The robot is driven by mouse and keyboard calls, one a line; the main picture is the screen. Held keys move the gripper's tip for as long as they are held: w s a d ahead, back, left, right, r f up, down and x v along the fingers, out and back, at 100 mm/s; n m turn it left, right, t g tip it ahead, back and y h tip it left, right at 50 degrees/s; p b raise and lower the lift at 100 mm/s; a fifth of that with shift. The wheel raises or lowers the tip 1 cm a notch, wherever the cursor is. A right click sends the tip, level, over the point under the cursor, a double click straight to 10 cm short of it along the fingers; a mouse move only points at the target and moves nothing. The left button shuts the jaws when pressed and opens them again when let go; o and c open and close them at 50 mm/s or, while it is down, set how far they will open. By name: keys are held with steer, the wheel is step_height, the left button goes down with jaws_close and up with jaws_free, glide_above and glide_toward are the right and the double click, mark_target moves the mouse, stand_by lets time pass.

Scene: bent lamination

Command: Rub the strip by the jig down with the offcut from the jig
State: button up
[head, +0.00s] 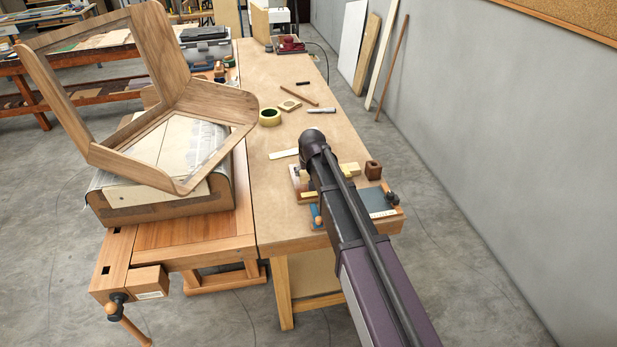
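My arm reaches over the near right end of the workbench and covers the middle of a small wooden jig (309,195). My gripper does not show; it is hidden by the arm. A pale flat strip (284,153) lies on the bench left of the arm, just beyond the jig. A small pale yellow wood block (350,169) shows right of the arm. I cannot tell which piece is the offcut, or whether my gripper touches anything.
A dark brown hollow block (373,170) and a blue-grey panel (372,201) are right of my arm. A tape roll (270,117), small tools and a stick (299,93) lie farther back. A curved wooden frame (165,100) stands at left. The bench top (262,190) left of the jig is clear.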

mark_target(304, 193)
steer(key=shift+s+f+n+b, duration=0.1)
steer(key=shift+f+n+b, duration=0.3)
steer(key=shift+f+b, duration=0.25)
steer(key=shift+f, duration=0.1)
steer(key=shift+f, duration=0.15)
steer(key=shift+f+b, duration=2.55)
steer(key=shift+b, duration=0.15)
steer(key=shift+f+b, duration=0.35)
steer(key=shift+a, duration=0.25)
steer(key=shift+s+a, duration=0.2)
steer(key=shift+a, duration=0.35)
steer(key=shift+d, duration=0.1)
stand_by(0.5)
